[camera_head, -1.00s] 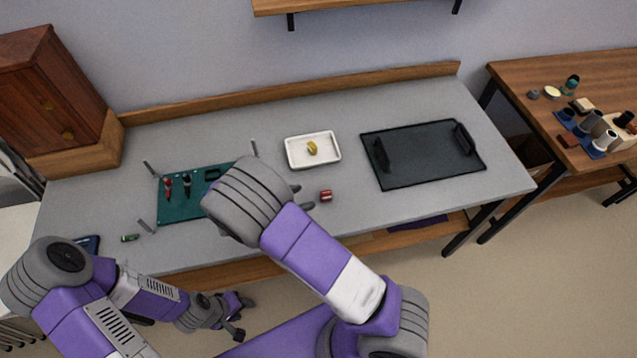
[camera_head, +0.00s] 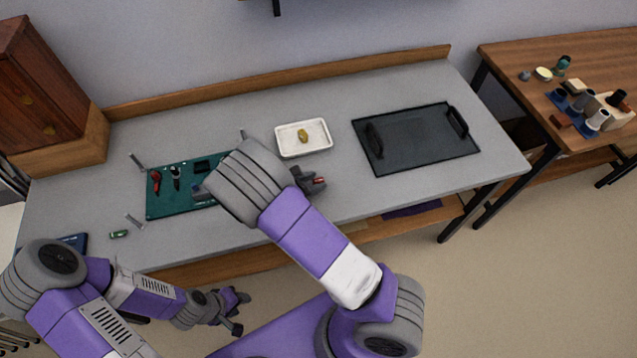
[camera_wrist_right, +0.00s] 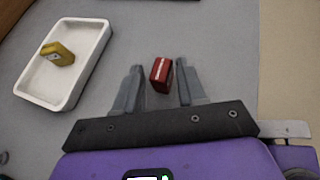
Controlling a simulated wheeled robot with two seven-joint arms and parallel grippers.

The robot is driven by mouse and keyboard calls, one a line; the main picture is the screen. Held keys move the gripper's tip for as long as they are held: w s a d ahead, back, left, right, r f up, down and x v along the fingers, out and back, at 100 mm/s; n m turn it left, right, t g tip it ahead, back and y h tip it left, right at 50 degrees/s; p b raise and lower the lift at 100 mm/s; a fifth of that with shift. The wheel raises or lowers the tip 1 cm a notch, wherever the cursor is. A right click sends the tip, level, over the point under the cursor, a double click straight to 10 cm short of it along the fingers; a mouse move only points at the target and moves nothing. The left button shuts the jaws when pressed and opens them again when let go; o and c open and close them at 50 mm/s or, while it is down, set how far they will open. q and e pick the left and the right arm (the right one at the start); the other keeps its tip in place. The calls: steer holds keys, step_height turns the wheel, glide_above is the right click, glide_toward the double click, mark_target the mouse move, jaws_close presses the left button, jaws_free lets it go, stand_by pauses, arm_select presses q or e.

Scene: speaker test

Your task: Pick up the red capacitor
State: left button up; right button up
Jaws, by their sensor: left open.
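The red capacitor (camera_wrist_right: 160,74) lies on the grey bench top. In the right wrist view it sits between the fingertips of my right gripper (camera_wrist_right: 158,78), which is open, with a gap showing on each side of it. In the head view the red capacitor (camera_head: 319,181) shows partly behind the fingers of my right gripper (camera_head: 312,181). My left gripper (camera_head: 238,312) is open and empty, low in front of the bench's front edge.
A white tray (camera_head: 287,150) holding a yellow component (camera_head: 303,136) stands behind the right gripper. A dark tray with handles (camera_head: 415,153) lies to the right. A green board (camera_head: 160,207) with parts lies to the left, near a small green component (camera_head: 119,234).

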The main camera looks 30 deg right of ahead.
jaws_close()
